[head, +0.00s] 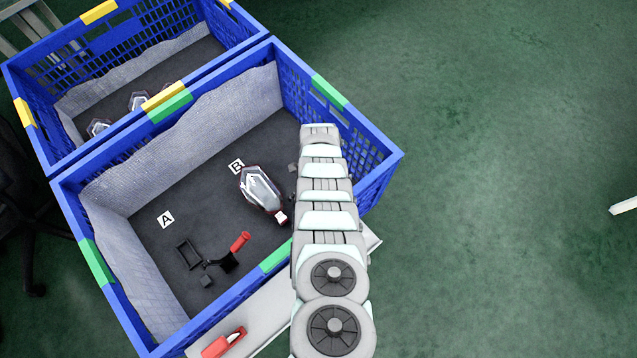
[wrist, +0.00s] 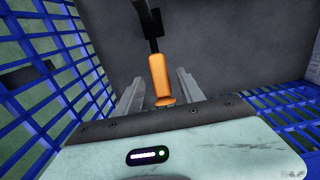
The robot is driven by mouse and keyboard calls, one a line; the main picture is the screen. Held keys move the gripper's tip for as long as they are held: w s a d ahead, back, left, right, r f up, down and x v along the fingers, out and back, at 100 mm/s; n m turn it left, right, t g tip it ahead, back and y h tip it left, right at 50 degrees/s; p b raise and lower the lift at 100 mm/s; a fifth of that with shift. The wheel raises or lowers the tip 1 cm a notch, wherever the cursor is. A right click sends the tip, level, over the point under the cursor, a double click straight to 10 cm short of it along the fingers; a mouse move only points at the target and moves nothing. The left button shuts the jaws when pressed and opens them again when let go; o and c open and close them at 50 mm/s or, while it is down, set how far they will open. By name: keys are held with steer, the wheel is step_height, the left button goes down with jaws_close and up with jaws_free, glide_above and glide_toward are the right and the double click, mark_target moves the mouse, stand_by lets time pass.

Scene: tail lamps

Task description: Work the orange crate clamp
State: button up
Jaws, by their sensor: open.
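The orange clamp handle (wrist: 159,75) shows in the wrist view, with a black lever (wrist: 150,22) running up from it. My gripper (wrist: 159,82) is open, with one grey finger on each side of the orange handle; I cannot tell whether either touches it. In the head view my arm hides the gripper and the orange handle. A tail lamp (head: 261,189) lies beside the B label (head: 236,166) in the front blue crate (head: 365,160). A red-handled clamp (head: 238,243) with a black frame lies near the A label (head: 166,219).
The front crate's blue lattice walls rise on both sides of the wrist view. A grey liner (head: 200,130) covers its far side. A second blue crate (head: 60,75) behind holds several lamps. A red object (head: 222,342) lies on a pale surface outside. Green floor is open at right.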

step_height(320, 180, down, 2)
steer(key=shift+f+b, duration=0.1)
steer(key=shift+b, duration=0.45)
steer(key=shift+c, duration=0.3)
jaws_close()
stand_by(0.7)
